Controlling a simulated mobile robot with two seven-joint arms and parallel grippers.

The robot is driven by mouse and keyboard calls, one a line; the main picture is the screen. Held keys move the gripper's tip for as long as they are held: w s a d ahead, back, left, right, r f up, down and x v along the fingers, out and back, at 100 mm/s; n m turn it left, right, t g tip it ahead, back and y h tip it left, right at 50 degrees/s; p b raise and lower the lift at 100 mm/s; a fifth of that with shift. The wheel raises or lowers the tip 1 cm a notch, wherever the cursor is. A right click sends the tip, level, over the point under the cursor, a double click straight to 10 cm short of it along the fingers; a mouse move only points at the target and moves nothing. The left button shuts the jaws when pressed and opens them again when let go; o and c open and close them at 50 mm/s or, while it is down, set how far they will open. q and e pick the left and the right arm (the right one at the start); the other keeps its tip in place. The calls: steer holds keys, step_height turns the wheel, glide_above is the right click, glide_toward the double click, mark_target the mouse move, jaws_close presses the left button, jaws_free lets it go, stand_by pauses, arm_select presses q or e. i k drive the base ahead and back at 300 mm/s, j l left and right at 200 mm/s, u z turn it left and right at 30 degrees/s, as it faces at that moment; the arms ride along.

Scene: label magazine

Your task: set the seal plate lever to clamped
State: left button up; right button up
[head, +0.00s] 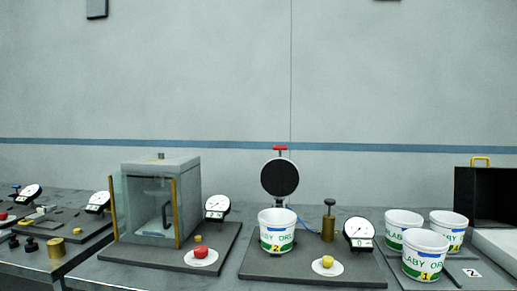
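A round black plate with a pale rim (280,177) stands upright behind a white tub marked 2 (277,232), on a dark base board (313,266). A red handle (280,149) sticks up at the top of this plate. It looks like the seal plate with its lever, but I cannot tell for sure. The plate's lower edge and mount are partly hidden by the tub. Neither of my grippers is in view.
On the same board are a brass post with a dark knob (328,224), a dial gauge (359,232) and a yellow button (327,262). A glass-sided cabinet (158,203) stands left. Several tubs (423,256) and a black box (478,198) stand right.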

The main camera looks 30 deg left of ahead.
mark_target(280, 177)
steer(key=u, duration=1.25)
